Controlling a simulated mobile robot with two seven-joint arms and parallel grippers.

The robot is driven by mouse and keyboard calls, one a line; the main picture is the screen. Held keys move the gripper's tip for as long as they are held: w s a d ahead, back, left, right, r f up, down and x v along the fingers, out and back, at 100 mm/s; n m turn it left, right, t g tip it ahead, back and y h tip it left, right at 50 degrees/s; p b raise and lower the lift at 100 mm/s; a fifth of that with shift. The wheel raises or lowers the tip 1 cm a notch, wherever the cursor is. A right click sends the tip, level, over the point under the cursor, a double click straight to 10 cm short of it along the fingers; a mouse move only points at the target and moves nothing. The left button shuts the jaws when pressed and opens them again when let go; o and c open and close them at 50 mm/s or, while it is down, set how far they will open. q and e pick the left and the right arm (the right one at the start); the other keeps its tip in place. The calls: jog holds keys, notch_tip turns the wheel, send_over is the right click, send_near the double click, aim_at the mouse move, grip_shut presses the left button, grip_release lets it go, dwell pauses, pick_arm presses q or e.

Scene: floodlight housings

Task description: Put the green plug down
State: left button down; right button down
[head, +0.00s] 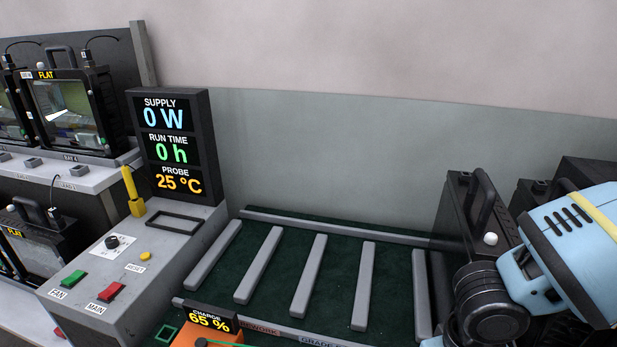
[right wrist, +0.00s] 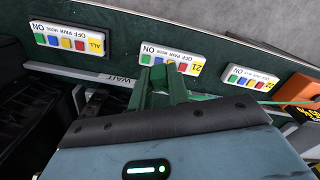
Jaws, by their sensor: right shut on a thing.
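In the right wrist view my right gripper (right wrist: 160,92) is shut on the green plug (right wrist: 158,77), a small green shape at the jaws, partly hidden by them. The plug is over or near a grey strip marked WAIT, beside a white remote with coloured buttons (right wrist: 171,64); I cannot tell whether it touches anything. A thin green cable (right wrist: 285,102) runs to the right towards an orange unit (right wrist: 298,91). In the head view my right arm comes in at the right edge, with its gripper out of the picture. My left gripper is not in view.
More remotes lie left (right wrist: 68,39) and right (right wrist: 250,78) on the dark green surface. In the head view, a grey console (head: 150,250) with switches stands left of a slatted green bay (head: 335,265). The orange charge unit (head: 200,337) is in front. Black housings (head: 462,215) stand right.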

jog(key=shift+a+f+m, duration=0.2)
jog(key=shift+f+m, duration=0.2)
jog(key=shift+f, duration=0.3)
jog(key=shift+a+f+m, duration=0.2)
jog(key=shift+f+m, duration=0.2)
jog(key=shift+f, duration=0.3)
jog(key=shift+w+d, duration=0.3)
jog(key=w+d+r+m, duration=0.2)
jog(key=d+r+m, duration=0.15)
jog(key=d, duration=0.95)
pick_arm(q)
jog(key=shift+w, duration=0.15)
pick_arm(e)
jog(key=s+d+f+m, duration=0.1)
jog(key=s+d+m, duration=0.2)
jog(key=s+d, duration=0.4)
jog(key=d, duration=0.4)
jog(key=shift+s+d+g+y, duration=0.25)
jog(key=shift+s+g+y, duration=0.05)
jog(key=shift+s+a+f+m, duration=0.1)
jog(key=shift+f+m, duration=0.15)
jog(key=shift+f, duration=0.05)
